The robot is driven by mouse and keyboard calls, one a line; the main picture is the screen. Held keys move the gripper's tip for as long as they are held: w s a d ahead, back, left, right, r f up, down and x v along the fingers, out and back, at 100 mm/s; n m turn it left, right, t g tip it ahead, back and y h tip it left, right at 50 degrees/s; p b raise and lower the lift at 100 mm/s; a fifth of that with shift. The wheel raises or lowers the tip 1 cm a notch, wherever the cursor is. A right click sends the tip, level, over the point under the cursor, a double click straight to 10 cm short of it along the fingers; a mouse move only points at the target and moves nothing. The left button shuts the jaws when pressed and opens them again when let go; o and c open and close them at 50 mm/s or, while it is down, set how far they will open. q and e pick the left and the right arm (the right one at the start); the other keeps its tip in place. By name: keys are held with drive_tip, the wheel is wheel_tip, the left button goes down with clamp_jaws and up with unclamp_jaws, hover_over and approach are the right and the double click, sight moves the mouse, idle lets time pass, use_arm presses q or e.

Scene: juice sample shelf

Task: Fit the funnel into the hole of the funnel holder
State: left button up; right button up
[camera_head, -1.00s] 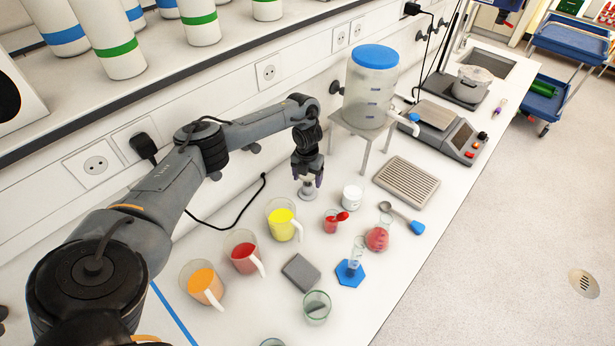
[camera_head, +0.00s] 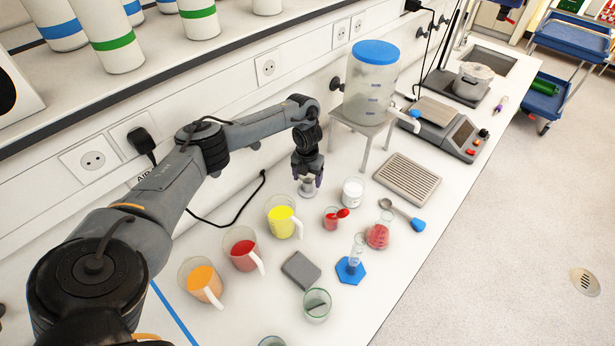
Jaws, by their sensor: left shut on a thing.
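My left gripper (camera_head: 308,179) is low over the middle of the bench and shut on a small pale grey piece (camera_head: 307,191) that looks like the funnel. The fingers cover its upper part. Its lower end looks wide and round and is at or just above the bench top; I cannot tell whether it touches. I cannot make out a funnel holder or its hole. My right gripper is not in view.
A dispenser tank (camera_head: 373,85) on a stand is close behind and right of the gripper. A white jar (camera_head: 353,191), yellow jug (camera_head: 284,220), red jug (camera_head: 241,249) and small red beaker (camera_head: 332,217) surround it. A drain rack (camera_head: 407,179) lies to the right.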

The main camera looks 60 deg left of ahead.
use_arm(q)
drive_tip(key=o, duration=1)
drive_tip(key=shift+o, duration=0.2)
drive_tip(key=shift+r, duration=0.15)
